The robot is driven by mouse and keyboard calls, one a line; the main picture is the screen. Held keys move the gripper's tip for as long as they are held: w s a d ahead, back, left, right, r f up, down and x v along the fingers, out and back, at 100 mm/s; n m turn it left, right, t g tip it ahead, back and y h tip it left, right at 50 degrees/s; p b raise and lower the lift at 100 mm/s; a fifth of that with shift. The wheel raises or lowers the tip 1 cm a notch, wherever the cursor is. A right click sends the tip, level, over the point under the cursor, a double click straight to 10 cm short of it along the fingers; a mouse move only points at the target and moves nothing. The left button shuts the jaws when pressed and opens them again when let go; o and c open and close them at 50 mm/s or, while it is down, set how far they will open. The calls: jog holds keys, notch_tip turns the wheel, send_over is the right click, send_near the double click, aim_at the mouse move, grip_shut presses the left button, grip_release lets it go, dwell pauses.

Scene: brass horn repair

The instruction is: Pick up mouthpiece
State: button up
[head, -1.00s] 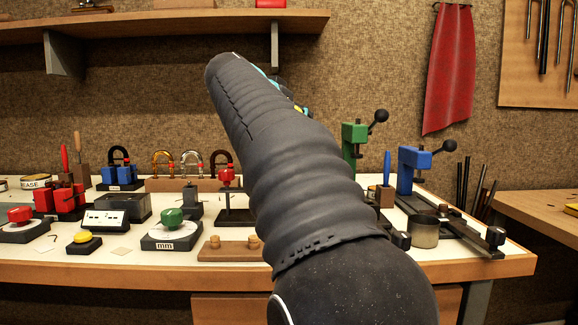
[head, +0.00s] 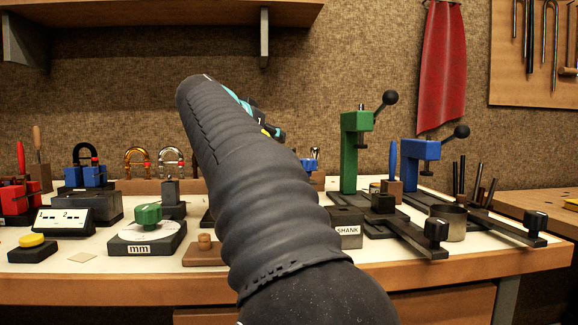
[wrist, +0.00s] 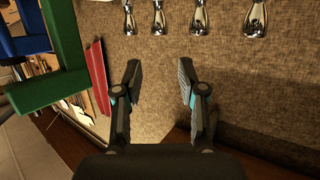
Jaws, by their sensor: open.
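Several shiny silver flared pieces that look like mouthpieces (wrist: 158,16) are in a row along the top edge of the wrist view, against the brown textured wall; their far ends are cut off. I cannot tell which one the task means. My gripper (wrist: 160,78) is open and empty in the wrist view, its two fingers wide apart with only wall between them. The silver pieces lie beyond the fingertips, apart from them. In the head view my arm hides most of the gripper and the middle of the bench's back.
A green press (head: 355,150) and a blue press (head: 420,150) stand on the bench at right. A red cloth (head: 441,70) hangs behind them. A SHANK block (head: 347,229), a green-knobbed mm dial (head: 146,235) and a wooden block (head: 205,255) flank my arm. A shelf (head: 150,18) overhangs.

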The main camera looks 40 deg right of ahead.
jog(key=shift+p+x, duration=0.3)
jog(key=shift+x, duration=5.7)
jog(key=shift+s+a+f, duration=0.1)
jog(key=shift+s+f, duration=0.05)
jog(key=shift+f, duration=0.05)
grip_shut()
